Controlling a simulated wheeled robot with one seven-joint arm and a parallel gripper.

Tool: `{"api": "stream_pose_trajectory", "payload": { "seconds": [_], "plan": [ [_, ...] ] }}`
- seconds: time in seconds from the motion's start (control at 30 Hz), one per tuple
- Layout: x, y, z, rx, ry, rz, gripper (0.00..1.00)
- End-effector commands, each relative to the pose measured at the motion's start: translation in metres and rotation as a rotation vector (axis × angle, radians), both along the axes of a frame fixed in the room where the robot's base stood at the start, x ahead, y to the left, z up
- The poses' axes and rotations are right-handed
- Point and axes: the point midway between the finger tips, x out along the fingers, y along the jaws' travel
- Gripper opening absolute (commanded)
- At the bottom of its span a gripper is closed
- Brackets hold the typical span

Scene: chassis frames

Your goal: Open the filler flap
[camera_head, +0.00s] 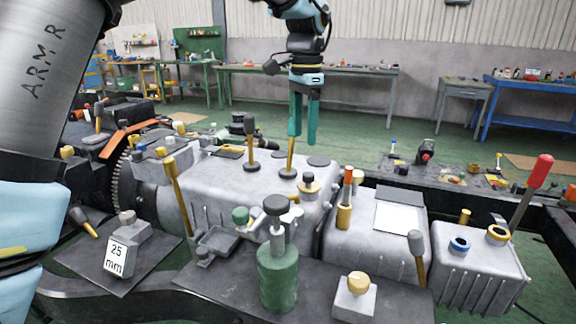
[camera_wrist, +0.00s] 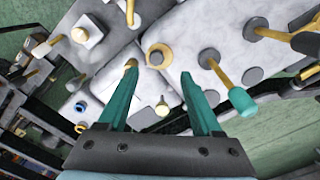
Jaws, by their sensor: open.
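No part is clearly marked as the filler flap. A pale rectangular plate (camera_head: 400,216) lies on top of the middle housing (camera_head: 345,248) in the head view and may be it; I cannot tell whether it is hinged. A small open grey tray-like part (camera_head: 217,241) sits at the front of the large housing (camera_head: 210,180). My gripper (camera_head: 303,138) points down above the large housing, its teal fingers apart and empty.
A brass-stemmed lever (camera_head: 290,158) stands close below the fingers, with a black-knobbed lever (camera_head: 250,145) to its left. A green cylinder with a black knob (camera_head: 278,270) rises in front. A red-handled lever (camera_head: 532,190) stands at right.

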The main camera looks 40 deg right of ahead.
Motion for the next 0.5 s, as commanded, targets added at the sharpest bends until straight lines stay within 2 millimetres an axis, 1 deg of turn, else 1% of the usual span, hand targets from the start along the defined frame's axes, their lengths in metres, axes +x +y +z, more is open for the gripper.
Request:
{"api": "stream_pose_trajectory", "payload": {
  "seconds": [0.03, 0.1, 0.17, 0.27, 0.5],
  "plan": [
    [-0.008, -0.009, 0.002, 0.002, 0.002, -0.033, 0.66],
    [-0.013, -0.014, 0.003, 0.004, 0.002, -0.053, 0.66],
    [-0.015, -0.015, 0.000, 0.005, 0.003, -0.059, 0.66],
    [-0.014, -0.015, -0.012, 0.007, 0.005, -0.058, 0.66],
    [-0.014, -0.014, -0.056, 0.007, 0.006, -0.056, 0.66]
  ]
}}
